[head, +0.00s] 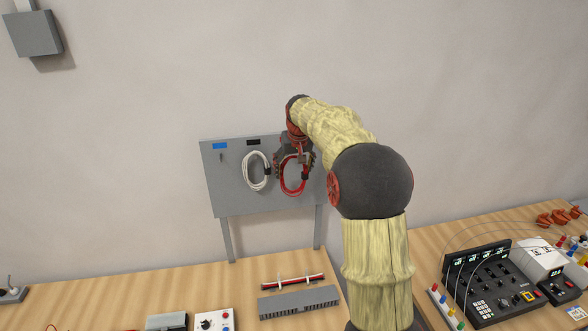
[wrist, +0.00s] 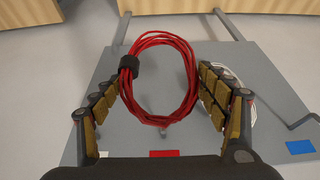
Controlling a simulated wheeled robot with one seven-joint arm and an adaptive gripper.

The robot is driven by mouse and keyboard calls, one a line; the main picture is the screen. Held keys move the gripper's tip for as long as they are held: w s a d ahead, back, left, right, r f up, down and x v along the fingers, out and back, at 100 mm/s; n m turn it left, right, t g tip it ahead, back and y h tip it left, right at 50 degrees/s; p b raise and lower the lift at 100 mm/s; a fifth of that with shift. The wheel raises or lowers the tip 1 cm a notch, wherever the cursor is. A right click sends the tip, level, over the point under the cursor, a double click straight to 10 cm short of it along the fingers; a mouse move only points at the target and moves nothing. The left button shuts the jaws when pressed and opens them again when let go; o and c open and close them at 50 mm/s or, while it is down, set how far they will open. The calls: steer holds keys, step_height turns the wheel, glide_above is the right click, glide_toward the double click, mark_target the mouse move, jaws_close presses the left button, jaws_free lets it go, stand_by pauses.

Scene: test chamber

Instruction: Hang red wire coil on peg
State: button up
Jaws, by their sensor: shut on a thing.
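The red wire coil (head: 293,191) is an oval loop with a black wrap. My gripper (head: 292,163) holds it in front of the grey peg board (head: 226,192). In the wrist view the coil (wrist: 160,36) stands between the two fingers of my gripper (wrist: 160,88), with its black wrap by the left finger. The board fills the background there, and a red label (wrist: 164,154) shows below the coil. A small grey peg end (wrist: 165,127) shows through the lower part of the loop. I cannot tell whether the coil touches it.
A white wire coil (head: 255,172) hangs on the board left of my gripper, under a black label (head: 253,142). A bare peg (head: 221,157) is under the blue label (head: 219,146). A grey slotted duct (head: 299,302) and a wire bundle (head: 292,280) lie on the bench below.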

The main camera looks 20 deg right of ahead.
steer(key=w+d+f+p, duration=0.1)
steer(key=w+p, duration=0.4)
steer(key=w, duration=0.3)
steer(key=shift+w+d+f+p, duration=0.15)
steer(key=shift+d+f+p, duration=0.15)
steer(key=shift+p, duration=0.1)
stand_by(0.6)
stand_by(0.5)
steer(key=o, duration=1.2)
steer(key=shift+a, duration=0.1)
steer(key=shift+o, duration=0.8)
steer(key=v, duration=1.2)
